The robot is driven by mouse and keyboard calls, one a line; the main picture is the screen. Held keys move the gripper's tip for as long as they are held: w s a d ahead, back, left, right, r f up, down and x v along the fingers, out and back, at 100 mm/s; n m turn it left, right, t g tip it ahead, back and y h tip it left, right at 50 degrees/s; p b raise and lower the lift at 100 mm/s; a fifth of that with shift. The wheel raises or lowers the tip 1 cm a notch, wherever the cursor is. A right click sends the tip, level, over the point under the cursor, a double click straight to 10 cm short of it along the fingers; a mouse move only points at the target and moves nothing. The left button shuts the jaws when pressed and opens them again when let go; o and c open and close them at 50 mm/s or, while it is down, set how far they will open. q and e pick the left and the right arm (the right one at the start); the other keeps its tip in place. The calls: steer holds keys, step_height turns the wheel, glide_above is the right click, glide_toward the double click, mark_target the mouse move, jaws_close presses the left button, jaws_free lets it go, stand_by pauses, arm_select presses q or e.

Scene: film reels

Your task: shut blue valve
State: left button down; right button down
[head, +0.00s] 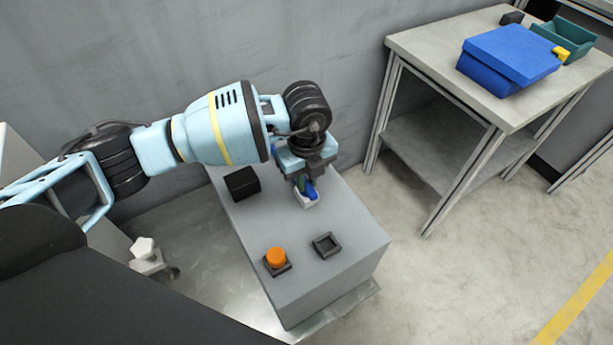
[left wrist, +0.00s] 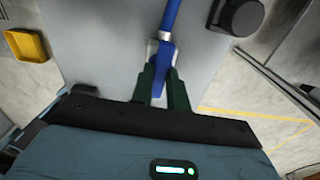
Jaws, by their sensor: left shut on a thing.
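The blue valve lever (left wrist: 163,55) lies between the dark green fingers of my left gripper (left wrist: 161,76) in the left wrist view. The fingers are shut on it. A blue rod (left wrist: 171,16) runs up from the lever, with a pale fitting where they meet. In the head view my left gripper (head: 305,186) points down over the far part of the grey cabinet top, and a bit of the blue valve (head: 311,191) shows at its fingers above a small white piece (head: 307,201). The arm hides most of the valve. My right gripper is not seen.
The grey cabinet (head: 345,215) also bears a black block (head: 242,183), an orange button (head: 276,257) on a dark base and an empty dark square holder (head: 327,244). A table (head: 430,50) at the right holds a blue box (head: 508,58) and a teal bin (head: 565,38). A grey wall stands behind.

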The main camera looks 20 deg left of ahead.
arm_select(q)
steer(key=m+p, duration=0.1)
steer(key=m, duration=0.1)
steer(key=shift+r+m, duration=0.15)
steer(key=shift+m, duration=0.25)
steer(key=m+p, duration=0.1)
steer(key=m, duration=0.1)
steer(key=shift+m, duration=0.4)
steer(key=m, duration=0.3)
steer(key=shift+m+p, duration=0.3)
steer(key=shift+p, duration=0.05)
steer(key=m, duration=0.7)
steer(key=shift+m, duration=0.6)
